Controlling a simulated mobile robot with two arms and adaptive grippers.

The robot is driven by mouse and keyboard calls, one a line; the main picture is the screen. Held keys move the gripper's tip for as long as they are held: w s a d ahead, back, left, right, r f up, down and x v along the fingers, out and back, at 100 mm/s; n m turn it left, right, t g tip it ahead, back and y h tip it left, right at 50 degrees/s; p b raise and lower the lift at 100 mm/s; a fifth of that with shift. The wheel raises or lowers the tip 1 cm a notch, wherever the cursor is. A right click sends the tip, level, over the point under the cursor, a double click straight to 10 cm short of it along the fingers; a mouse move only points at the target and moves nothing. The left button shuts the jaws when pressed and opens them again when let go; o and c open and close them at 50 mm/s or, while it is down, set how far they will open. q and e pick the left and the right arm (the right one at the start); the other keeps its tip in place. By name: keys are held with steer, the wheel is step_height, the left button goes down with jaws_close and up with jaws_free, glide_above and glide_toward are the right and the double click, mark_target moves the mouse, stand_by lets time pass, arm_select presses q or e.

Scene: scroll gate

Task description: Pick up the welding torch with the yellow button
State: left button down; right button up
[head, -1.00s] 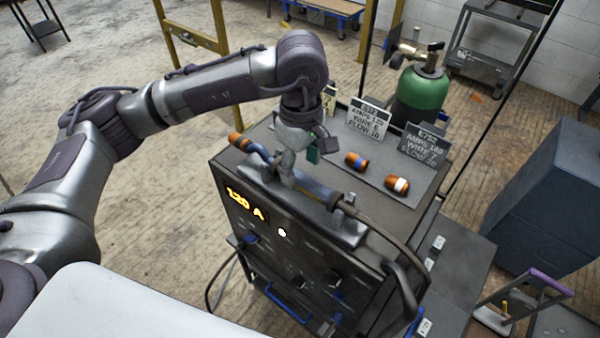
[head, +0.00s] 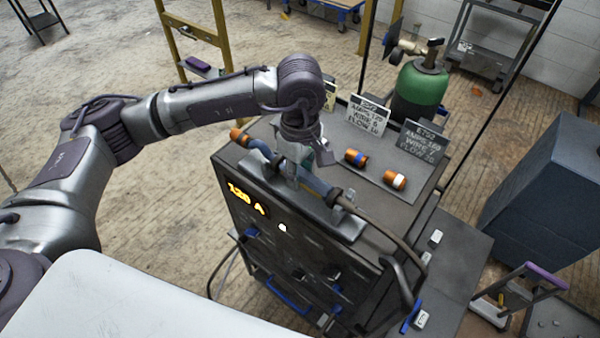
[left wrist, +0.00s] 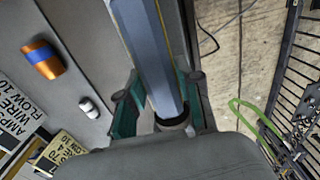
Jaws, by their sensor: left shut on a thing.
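The welding torch (head: 317,184) has a blue-grey handle, an orange-copper nozzle end at its left and a dark cable at its right. It lies along the silver cradle (head: 350,229) on top of the dark welding machine (head: 300,245). My left gripper (head: 294,174) is shut on the torch's handle, at the cradle. In the left wrist view the handle (left wrist: 150,50) runs between the teal-padded fingers. I cannot see a yellow button on it. My right gripper is not in view.
Two orange nozzles, one blue-banded (head: 356,158) and one white-banded (head: 395,180), lie on the grey mat behind the torch. Printed cards (head: 425,143) stand at its back edge. A green gas cylinder (head: 419,95) is behind. The torch cable (head: 385,232) curves down at right.

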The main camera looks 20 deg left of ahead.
mark_target(301, 170)
arm_select(q)
steer(key=shift+r, duration=0.15)
steer(key=shift+w+r+b, duration=0.1)
steer(key=shift+r+b, duration=0.35)
steer(key=shift+r, duration=0.15)
step_height(301, 170, up, 2)
steer(key=shift+r+b, duration=0.25)
steer(key=shift+b, duration=0.45)
steer(key=w+d+r+b, duration=0.2)
steer(key=d+r, duration=0.5)
steer(key=d, duration=0.4)
steer(key=shift+d+b, duration=0.25)
steer(key=shift+b, duration=0.45)
